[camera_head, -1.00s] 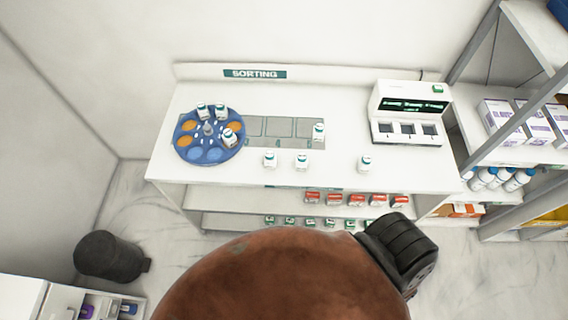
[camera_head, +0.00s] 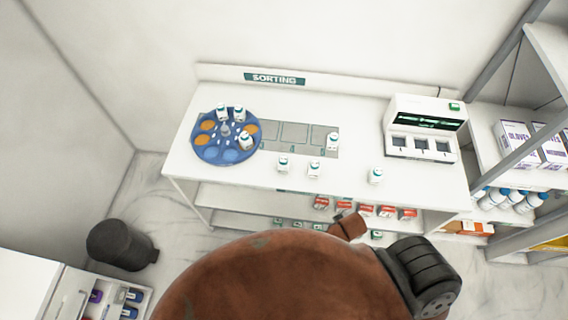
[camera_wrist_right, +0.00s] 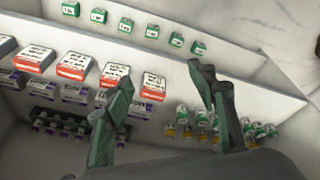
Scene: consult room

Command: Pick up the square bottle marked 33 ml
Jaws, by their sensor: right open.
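Several small white bottles with teal caps are on the sorting table (camera_head: 430,180) in the head view. Three stand along the front: one bottle (camera_head: 283,164), another beside it (camera_head: 314,169), and one farther right (camera_head: 375,176). Another bottle (camera_head: 332,141) stands at the right end of the grey squares. Three more sit on the blue round tray (camera_head: 212,154). Their markings are too small to read, so I cannot tell which is 33 ml. My right gripper (camera_wrist_right: 163,82) is open and empty in its wrist view, in front of shelves of small goods. My left gripper is not in view.
Below the tabletop, shelves hold red-and-white boxes (camera_wrist_right: 75,66), small green-and-white items (camera_wrist_right: 151,31) and vials. A white device (camera_head: 423,130) stands at the table's right. A grey-framed rack (camera_head: 500,170) is beyond it. A dark bin (camera_head: 120,245) stands at left.

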